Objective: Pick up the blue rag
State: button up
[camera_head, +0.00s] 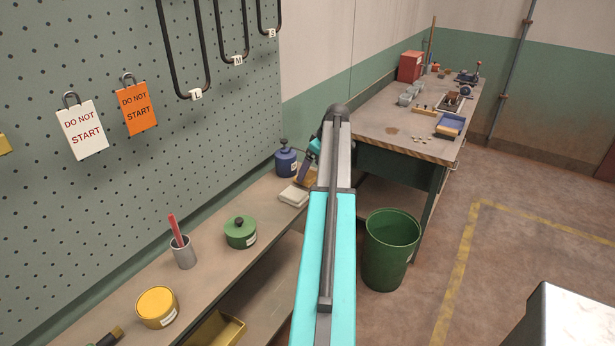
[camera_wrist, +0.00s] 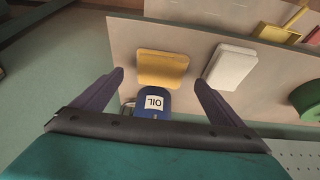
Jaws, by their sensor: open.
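No blue rag shows in either view. A folded yellow cloth (camera_wrist: 163,66) lies on the shelf, framed between my fingers in the wrist view; it is partly visible in the head view (camera_head: 307,180). A folded white cloth (camera_wrist: 230,67) lies to its right, also seen in the head view (camera_head: 293,196). A blue can labelled OIL (camera_wrist: 153,102) stands beside the yellow cloth, partly hidden by my gripper body. My gripper (camera_wrist: 161,78) is open with nothing between its fingers, above the shelf; in the head view it is mostly hidden behind my arm.
The shelf also holds a green canister (camera_head: 240,233), a grey cup with red sticks (camera_head: 183,252) and a yellow tin (camera_head: 157,307). A pegboard (camera_head: 120,190) rises behind it. A green bin (camera_head: 390,250) stands right of my arm, below a cluttered bench (camera_head: 390,125).

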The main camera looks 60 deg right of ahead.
jog(key=shift+p+x, duration=0.45)
jog(key=shift+x, duration=0.95)
jog(key=c, duration=1.2)
jog(key=shift+c, duration=0.2)
jog(key=shift+r, duration=0.25)
jog(key=shift+r+b, duration=0.7)
jog(key=shift+r, duration=0.1)
jog(key=shift+s+r+b, duration=0.35)
jog(key=shift+r+b, duration=0.15)
jog(key=shift+r, duration=0.15)
jog(key=s+r+b, duration=0.1)
jog(key=s+b, duration=0.3)
jog(key=s, duration=1.1)
jog(key=shift+r, duration=0.35)
jog(key=shift+s+a, duration=0.1)
